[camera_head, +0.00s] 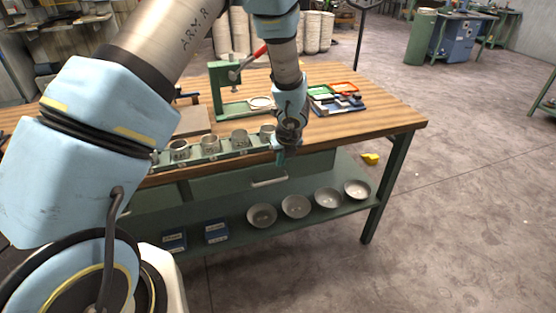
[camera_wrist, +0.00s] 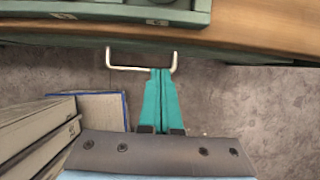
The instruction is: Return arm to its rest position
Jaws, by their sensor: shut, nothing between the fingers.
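My gripper (camera_head: 281,157) hangs at the front edge of the workbench, pointing down, in the head view. In the wrist view its two teal fingers (camera_wrist: 160,75) are together with nothing between them. Their tips overlap the pale drawer handle (camera_wrist: 128,68) in that picture; I cannot tell whether they touch it. The handle (camera_head: 268,183) also shows in the head view on the green drawer front, just below the fingers. My arm reaches from the left of the head view across the bench.
The wooden bench (camera_head: 385,119) carries a row of metal cups (camera_head: 209,144), a green press (camera_head: 219,90) and a tray of tools (camera_head: 337,102). Several bowls (camera_head: 296,206) and two blue boxes (camera_head: 216,232) sit on the lower shelf. The floor (camera_head: 455,220) at the right is mostly clear.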

